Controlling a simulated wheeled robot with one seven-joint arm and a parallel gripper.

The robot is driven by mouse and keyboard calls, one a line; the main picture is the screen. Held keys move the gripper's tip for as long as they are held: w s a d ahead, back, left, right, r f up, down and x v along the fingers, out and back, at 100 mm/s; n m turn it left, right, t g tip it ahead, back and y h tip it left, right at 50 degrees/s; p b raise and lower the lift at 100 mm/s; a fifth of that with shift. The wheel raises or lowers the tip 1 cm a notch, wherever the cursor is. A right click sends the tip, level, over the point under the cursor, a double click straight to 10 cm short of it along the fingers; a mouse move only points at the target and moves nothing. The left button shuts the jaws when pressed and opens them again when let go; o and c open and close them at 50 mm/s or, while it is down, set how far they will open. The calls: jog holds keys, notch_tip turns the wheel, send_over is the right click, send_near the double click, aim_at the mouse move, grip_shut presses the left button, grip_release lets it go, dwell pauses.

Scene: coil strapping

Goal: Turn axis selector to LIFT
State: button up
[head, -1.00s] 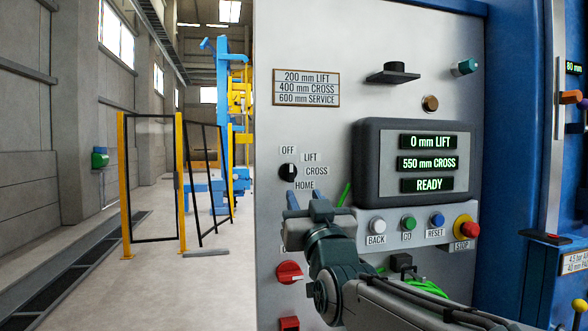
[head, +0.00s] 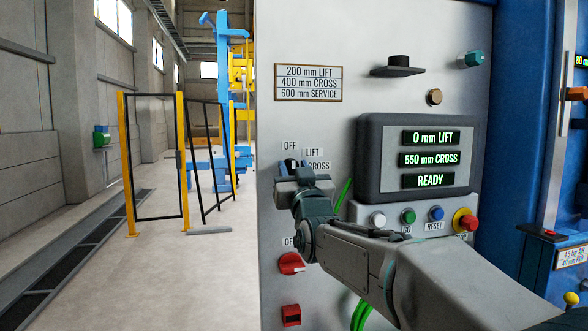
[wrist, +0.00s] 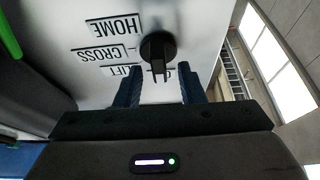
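The axis selector is a black round knob with a raised bar (wrist: 158,47), seen in the wrist view on the pale panel. Its labels read HOME, CROSS and LIFT; the OFF label is partly hidden behind the bar there. The bar appears to extend from the knob toward the OFF label, but its exact setting is hard to read. My gripper (wrist: 159,80) is open, with one blue finger on each side of the bar and gaps visible. In the head view my gripper (head: 294,168) is in front of the selector and hides most of it and the HOME label.
The display (head: 430,160) reads 0 mm LIFT, 550 mm CROSS, READY. Below it are the BACK button (head: 377,220), GO button (head: 408,216), RESET button (head: 437,213) and red stop button (head: 465,221). A red rotary switch (head: 291,263) sits below my gripper. A green cable (head: 344,195) runs nearby.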

grip_shut()
jog(key=shift+f+m+b, duration=0.1)
jog(key=shift+m+b, duration=0.3)
jog(key=shift+b, duration=0.05)
jog(key=shift+m+h+b, duration=0.3)
jog(key=shift+h+b, duration=0.05)
jog(key=shift+h, duration=0.05)
jog(key=m+h+b, duration=0.1)
jog(key=m, duration=0.2)
jog(key=shift+h+b, duration=0.3)
jog(key=shift+b, duration=0.1)
jog(key=m+h, duration=0.1)
jog(key=m, duration=0.2)
jog(key=shift+m+h, duration=0.3)
jog(key=shift+h, duration=0.1)
jog(key=shift+m+h+p, duration=0.75)
jog(key=shift+m+h, duration=0.25)
jog(key=shift+m, duration=1.4)
